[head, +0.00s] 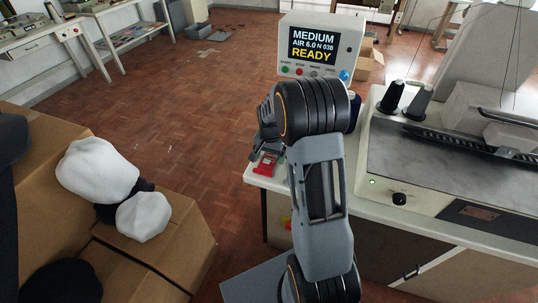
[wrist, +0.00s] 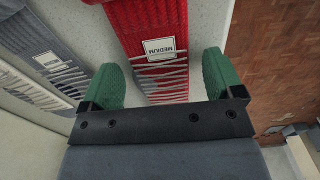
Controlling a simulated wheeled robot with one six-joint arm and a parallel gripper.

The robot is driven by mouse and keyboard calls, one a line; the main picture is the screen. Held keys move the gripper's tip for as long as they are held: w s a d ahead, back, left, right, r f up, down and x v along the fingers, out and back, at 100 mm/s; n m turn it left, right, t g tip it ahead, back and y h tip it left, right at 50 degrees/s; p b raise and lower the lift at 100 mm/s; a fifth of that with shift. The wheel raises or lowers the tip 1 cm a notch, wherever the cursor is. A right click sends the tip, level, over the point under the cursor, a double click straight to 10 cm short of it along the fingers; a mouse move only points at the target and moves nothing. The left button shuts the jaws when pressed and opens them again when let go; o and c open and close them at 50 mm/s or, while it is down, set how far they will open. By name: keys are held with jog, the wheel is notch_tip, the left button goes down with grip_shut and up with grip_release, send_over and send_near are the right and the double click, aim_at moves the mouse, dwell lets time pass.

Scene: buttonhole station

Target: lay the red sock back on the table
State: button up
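The red sock (wrist: 138,18) lies flat on the white table (wrist: 213,20), with a white "MEDIUM" label and pale threads across it. In the head view the red sock (head: 265,164) shows at the table's left edge, partly hidden by my arm. My gripper (wrist: 160,62) is open, with one green fingertip on each side of the sock. The left fingertip is close to the sock's edge; I cannot tell if they touch. A gap shows on the right. In the head view my gripper (head: 267,142) is mostly hidden.
Grey labelled socks (wrist: 45,48) lie left of the red sock. The table edge and brown floor (wrist: 275,60) are to the right. A display box (head: 319,48) reading "READY" stands behind my arm, a machine (head: 440,165) to the right. Cardboard boxes (head: 175,225) with white bundles stand left.

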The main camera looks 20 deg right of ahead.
aim_at(270, 158)
jog(key=shift+o, duration=1)
notch_tip(270, 158, up, 12)
jog(key=p, duration=0.1)
jog(key=s+a+r+n+t, duration=0.1)
jog(key=s+a+n, duration=0.3)
jog(key=s, duration=0.5)
jog(key=s+a+r+n+t, duration=0.2)
jog(key=s+a+n, duration=0.3)
jog(key=s, duration=0.4)
jog(key=shift+s+a+r, duration=0.35)
jog(key=shift+a+r, duration=0.05)
notch_tip(270, 158, up, 7)
jog(key=p, duration=0.6)
jog(key=shift+r+p, duration=0.2)
jog(key=shift+p, duration=0.15)
